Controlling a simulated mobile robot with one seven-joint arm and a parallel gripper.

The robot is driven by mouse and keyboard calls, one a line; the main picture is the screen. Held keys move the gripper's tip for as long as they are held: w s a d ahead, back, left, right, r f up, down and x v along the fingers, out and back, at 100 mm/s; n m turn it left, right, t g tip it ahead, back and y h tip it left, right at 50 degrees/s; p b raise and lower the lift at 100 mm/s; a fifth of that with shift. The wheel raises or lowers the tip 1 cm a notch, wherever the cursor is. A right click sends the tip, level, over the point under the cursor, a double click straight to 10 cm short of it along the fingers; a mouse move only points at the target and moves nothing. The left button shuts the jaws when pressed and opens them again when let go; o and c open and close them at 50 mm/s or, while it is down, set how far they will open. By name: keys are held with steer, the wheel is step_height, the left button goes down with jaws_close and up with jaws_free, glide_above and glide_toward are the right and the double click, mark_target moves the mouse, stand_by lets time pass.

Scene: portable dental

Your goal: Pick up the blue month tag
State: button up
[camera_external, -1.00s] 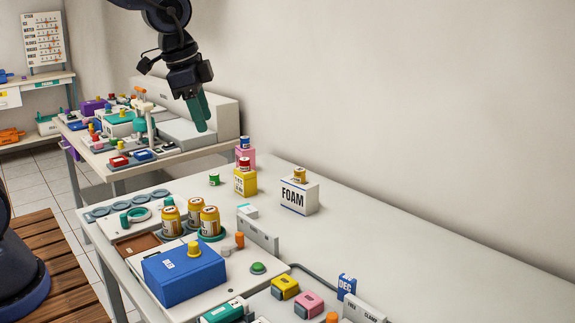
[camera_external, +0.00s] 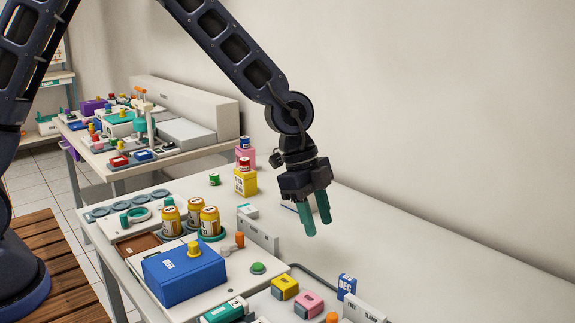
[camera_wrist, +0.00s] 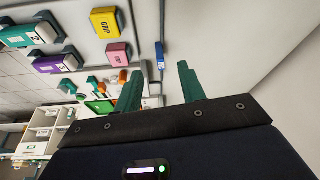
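The blue month tag (camera_external: 346,286), marked DEC in white, stands on the near table behind a white block in the external view. In the wrist view a narrow blue piece (camera_wrist: 160,54), likely the same tag, shows beyond and between the fingertips. My gripper (camera_external: 317,227) has two green fingers spread apart with nothing between them. It hangs above the table, up and to the left of the tag in the external view, not touching it. Its fingers also show in the wrist view (camera_wrist: 157,75).
Beside the tag are a white labelled block (camera_external: 364,311), a pink block (camera_external: 309,303) and a yellow block (camera_external: 285,287). A blue box (camera_external: 184,274) and amber jars (camera_external: 210,220) stand to the left. The table (camera_external: 430,268) right of the gripper is clear up to the wall.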

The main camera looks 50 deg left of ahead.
steer(key=m+h, duration=0.1)
glide_toward(347, 277)
step_height(347, 277, down, 2)
steer(key=shift+g, duration=0.3)
steer(key=x, duration=0.5)
steer(key=shift+w+d+f, duration=0.2)
steer(key=shift+w+f, duration=0.1)
steer(key=shift+d+x, duration=0.15)
steer(key=shift+x, duration=1.15)
steer(key=shift+d+x, duration=0.15)
steer(key=shift+x, duration=1.1)
steer(key=shift+r, duration=0.1)
steer(key=shift+c, duration=0.4)
jaws_close()
